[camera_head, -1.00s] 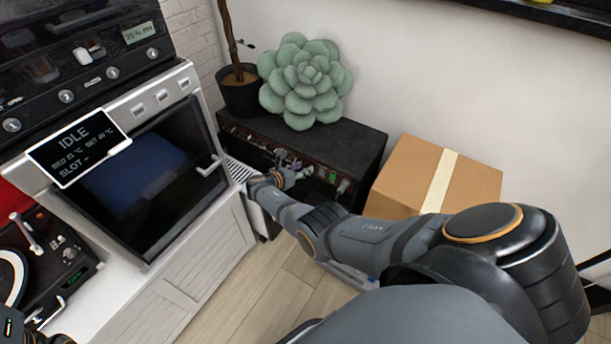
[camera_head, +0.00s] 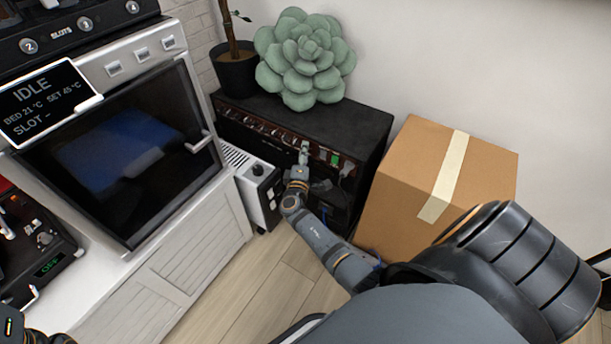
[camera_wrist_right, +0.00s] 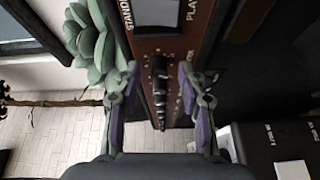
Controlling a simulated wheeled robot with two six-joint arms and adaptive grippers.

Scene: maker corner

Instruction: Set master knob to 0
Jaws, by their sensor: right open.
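The black amplifier (camera_head: 262,112) stands by the wall with a row of knobs along its reddish-brown front panel. My right gripper (camera_head: 303,160) is at the right part of this panel, open. In the right wrist view, a black knob with a printed scale (camera_wrist_right: 160,78) sits between the two open fingers of my right gripper (camera_wrist_right: 157,88), with a gap on both sides. Its label is partly hidden, so I cannot read it fully or tell its setting. A STANDBY/PLAY switch (camera_wrist_right: 158,12) is beside it. Only a dark piece of my left arm shows at the bottom left.
A cardboard box (camera_head: 405,195) stands right of the amplifier. A white heater-like unit (camera_head: 258,185) stands in front of its left part. A green succulent cushion (camera_head: 305,60) and a potted plant (camera_head: 237,75) are on top. An oven-like machine (camera_head: 125,150) is at left.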

